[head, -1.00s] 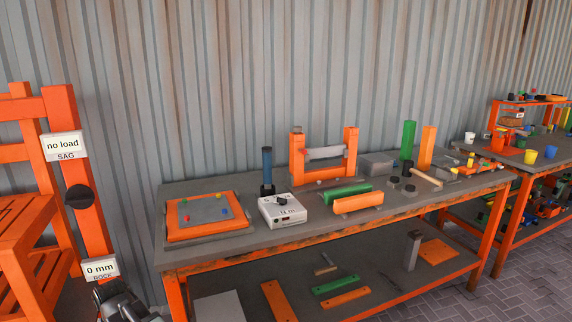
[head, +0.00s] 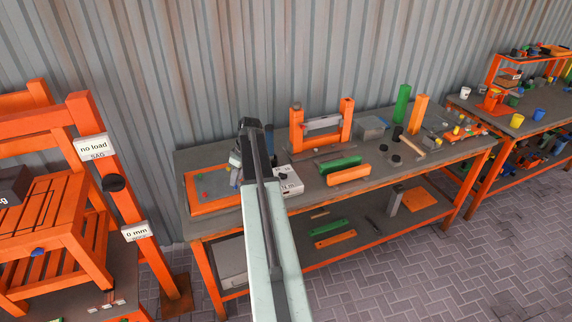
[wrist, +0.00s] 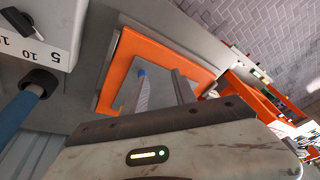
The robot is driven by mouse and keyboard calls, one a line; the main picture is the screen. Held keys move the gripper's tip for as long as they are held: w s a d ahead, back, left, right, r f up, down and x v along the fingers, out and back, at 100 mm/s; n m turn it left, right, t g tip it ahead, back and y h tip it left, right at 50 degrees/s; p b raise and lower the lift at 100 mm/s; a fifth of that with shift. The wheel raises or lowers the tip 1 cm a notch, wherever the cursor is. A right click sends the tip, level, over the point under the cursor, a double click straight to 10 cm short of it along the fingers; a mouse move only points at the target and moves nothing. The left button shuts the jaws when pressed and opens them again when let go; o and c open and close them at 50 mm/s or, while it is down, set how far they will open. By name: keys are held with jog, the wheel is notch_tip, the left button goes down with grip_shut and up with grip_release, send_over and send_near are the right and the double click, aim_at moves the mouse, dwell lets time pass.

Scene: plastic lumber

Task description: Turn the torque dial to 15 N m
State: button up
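The torque box (head: 287,180) is a white box marked N m on the bench, partly hidden behind my arm in the head view. In the wrist view the box (wrist: 58,22) is at the upper left, with 5, 10 and part of 15 showing.
The orange-framed tray (wrist: 120,50) with a grey panel lies beside the box. A blue-handled upright tool (wrist: 22,108) with a black collar stands close to the box. An orange stand (head: 294,135) and green and orange bars (head: 348,175) lie farther right.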

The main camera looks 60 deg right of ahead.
jog(key=t, duration=0.1)
send_near(283, 174)
jog(key=shift+n+h, duration=0.3)
jog(key=shift+h, duration=0.1)
jog(key=b+x, duration=0.6)
jog(key=x, duration=0.1)
jog(key=shift+a+f+b, duration=0.2)
jog(key=shift+f+b, duration=0.15)
jog(key=shift+w+f+b, duration=0.3)
jog(key=shift+f+b, duration=0.1)
jog(key=shift+r, duration=0.1)
